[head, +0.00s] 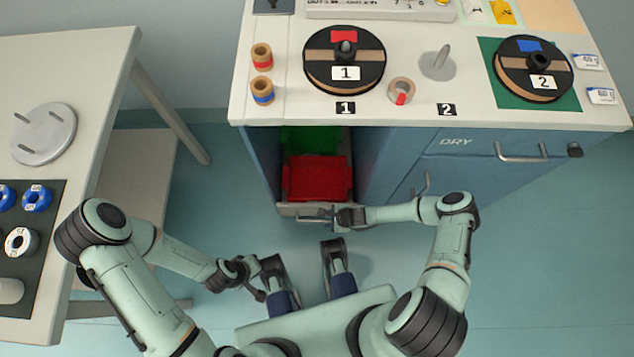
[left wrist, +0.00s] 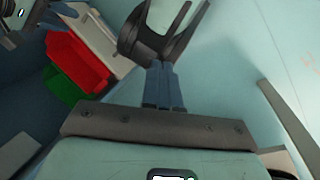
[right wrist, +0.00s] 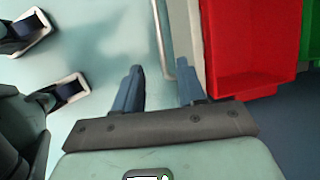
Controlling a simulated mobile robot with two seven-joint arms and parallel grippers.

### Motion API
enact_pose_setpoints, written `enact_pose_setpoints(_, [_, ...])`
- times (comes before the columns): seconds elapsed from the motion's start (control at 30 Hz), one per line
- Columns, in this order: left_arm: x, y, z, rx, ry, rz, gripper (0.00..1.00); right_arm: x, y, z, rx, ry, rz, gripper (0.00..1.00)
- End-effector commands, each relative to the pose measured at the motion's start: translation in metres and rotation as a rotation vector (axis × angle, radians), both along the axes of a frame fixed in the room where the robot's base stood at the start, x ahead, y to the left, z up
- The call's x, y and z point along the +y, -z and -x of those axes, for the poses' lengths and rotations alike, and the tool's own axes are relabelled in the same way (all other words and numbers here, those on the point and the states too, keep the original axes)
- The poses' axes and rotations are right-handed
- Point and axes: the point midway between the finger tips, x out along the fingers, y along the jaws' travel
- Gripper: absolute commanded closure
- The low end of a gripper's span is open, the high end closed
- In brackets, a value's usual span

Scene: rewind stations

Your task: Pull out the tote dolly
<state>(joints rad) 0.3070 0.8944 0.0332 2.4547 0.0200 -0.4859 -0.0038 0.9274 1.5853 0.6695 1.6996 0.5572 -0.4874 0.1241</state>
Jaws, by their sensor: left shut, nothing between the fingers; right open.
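The tote dolly (head: 303,211) stands in the open bay under the bench, its pale front edge at the bay mouth. It carries a red tote (head: 316,179) in front and a green tote (head: 312,138) behind. A grey bar handle (head: 312,218) is on its front. My right gripper (head: 338,217) is open at the handle's right end. In the right wrist view the handle (right wrist: 163,40) runs down between the open fingers (right wrist: 160,72); contact is unclear. My left gripper (head: 260,294) is shut and empty, low and away from the dolly; its fingers are together in the left wrist view (left wrist: 160,72).
Closed drawers marked DRY (head: 455,142), with a bar handle (head: 522,153), flank the bay on the right. Numbered reels stand on the bench (head: 290,100). A side table (head: 90,75) stands at the left. Floor (head: 230,180) between table and bench is clear.

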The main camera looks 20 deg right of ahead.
Motion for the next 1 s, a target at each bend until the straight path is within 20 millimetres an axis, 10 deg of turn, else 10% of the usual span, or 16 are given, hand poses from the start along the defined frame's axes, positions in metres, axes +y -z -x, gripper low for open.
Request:
enact_pose_setpoints(0.5, [0.034, 0.053, -0.067, -0.175, -0.073, -0.086, 1.00, 0.033, 0.095, -0.027, 0.002, -0.002, -0.001, 0.60])
enact_pose_setpoints(1.0, [0.041, 0.066, -0.067, -0.169, -0.085, -0.101, 1.00, 0.040, 0.112, -0.034, -0.001, -0.004, 0.000, 0.60])
